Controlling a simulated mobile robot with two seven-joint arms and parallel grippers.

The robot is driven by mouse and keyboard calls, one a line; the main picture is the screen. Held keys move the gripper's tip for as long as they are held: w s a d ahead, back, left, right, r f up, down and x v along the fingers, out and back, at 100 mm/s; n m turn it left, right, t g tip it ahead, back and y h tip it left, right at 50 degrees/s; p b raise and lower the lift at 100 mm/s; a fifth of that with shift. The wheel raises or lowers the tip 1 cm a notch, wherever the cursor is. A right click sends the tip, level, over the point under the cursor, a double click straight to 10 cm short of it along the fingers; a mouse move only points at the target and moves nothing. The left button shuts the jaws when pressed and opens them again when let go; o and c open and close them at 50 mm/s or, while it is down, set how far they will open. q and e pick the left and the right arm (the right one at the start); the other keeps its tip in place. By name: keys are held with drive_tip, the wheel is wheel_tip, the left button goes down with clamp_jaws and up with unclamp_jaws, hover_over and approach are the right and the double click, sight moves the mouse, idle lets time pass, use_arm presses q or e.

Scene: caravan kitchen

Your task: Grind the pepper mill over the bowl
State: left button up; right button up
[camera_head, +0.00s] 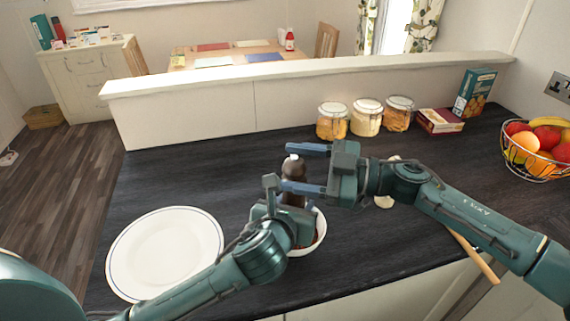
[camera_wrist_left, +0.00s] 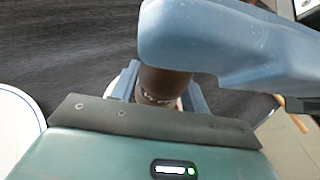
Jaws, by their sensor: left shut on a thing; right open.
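The pepper mill (camera_head: 293,169) is dark brown with a pale top knob and stands about upright above the bowl. My left gripper (camera_head: 284,211) is shut on its lower body; in the left wrist view the brown mill (camera_wrist_left: 163,84) sits between the blue fingers. The white bowl (camera_head: 321,230) is below, mostly hidden by the gripper, with something reddish inside. My right gripper (camera_head: 303,168) is open, coming from the right, with its two blue fingers near the mill's upper part. Whether they touch it I cannot tell. One right finger (camera_wrist_left: 220,45) crosses the left wrist view.
A white plate (camera_head: 165,250) lies left on the dark counter (camera_head: 210,165). Several jars (camera_head: 366,118), boxes (camera_head: 474,93) and a fruit basket (camera_head: 538,165) stand at the back and right. A wooden handle (camera_head: 475,257) lies at the front edge. Counter behind the plate is clear.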

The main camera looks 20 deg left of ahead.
drive_tip(key=shift+s+a, duration=0.1)
drive_tip(key=shift+a, duration=1.1)
drive_tip(key=shift+c, duration=0.4)
drive_tip(key=c, duration=0.9)
drive_tip(key=shift+t, duration=0.3)
